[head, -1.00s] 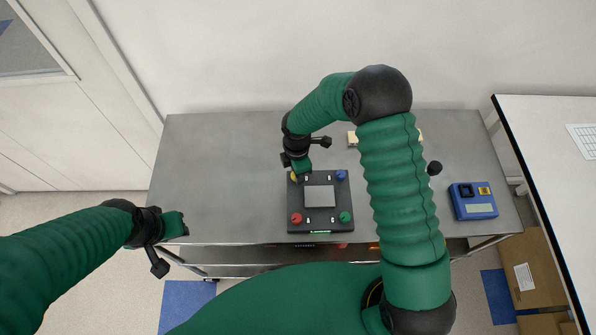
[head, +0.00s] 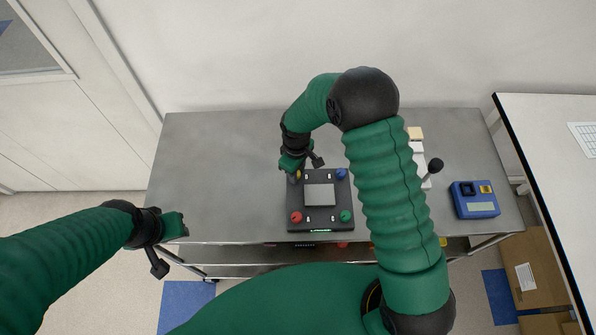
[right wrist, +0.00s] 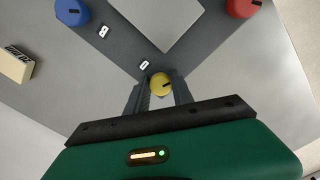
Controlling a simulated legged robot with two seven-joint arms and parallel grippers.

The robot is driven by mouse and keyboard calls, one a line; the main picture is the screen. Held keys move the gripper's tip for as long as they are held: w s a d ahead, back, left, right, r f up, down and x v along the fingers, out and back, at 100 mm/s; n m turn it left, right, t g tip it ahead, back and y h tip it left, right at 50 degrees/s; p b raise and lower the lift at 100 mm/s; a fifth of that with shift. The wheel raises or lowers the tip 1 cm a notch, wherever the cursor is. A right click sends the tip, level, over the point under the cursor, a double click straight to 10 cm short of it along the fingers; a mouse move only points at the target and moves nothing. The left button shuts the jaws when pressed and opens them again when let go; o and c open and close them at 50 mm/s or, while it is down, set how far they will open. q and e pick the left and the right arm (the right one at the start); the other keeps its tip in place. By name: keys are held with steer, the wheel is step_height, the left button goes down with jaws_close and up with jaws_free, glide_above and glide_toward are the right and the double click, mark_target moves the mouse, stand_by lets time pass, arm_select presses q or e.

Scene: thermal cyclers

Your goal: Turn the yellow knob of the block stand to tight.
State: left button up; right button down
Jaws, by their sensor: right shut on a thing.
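The block stand (head: 337,220) is a dark square base with a pale plate in its middle, lying on the metal table. It bears a red knob (head: 296,217), a green knob (head: 345,216), a blue knob (head: 341,173) and the yellow knob (head: 297,175) at its far left corner. In the right wrist view the yellow knob (right wrist: 160,83) sits between the fingers of my right gripper (right wrist: 161,92), which is shut on it. A dark mark shows on the knob's top. My left gripper (head: 180,226) is apart, over the table's left front edge; its fingers are not clear.
A blue device (head: 474,200) stands at the right of the table (head: 220,180). A black-knobbed lever (head: 434,166) and pale blocks (head: 415,133) are partly behind my right arm. The table's left side is clear. A white bench (head: 550,160) stands at the right.

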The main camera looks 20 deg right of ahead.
steer(key=m, duration=0.3)
steer(key=shift+w+a+r+m, duration=0.15)
steer(key=shift+w+a+m, duration=0.1)
steer(key=shift+w+m, duration=0.15)
steer(key=shift+m, duration=1.4)
steer(key=shift+r, duration=0.1)
steer(key=c, duration=1.5)
jaws_free()
steer(key=o, duration=0.4)
steer(key=shift+f, duration=0.2)
step_height(320, 180, up, 17)
steer(key=b, duration=0.2)
steer(key=shift+f, duration=0.1)
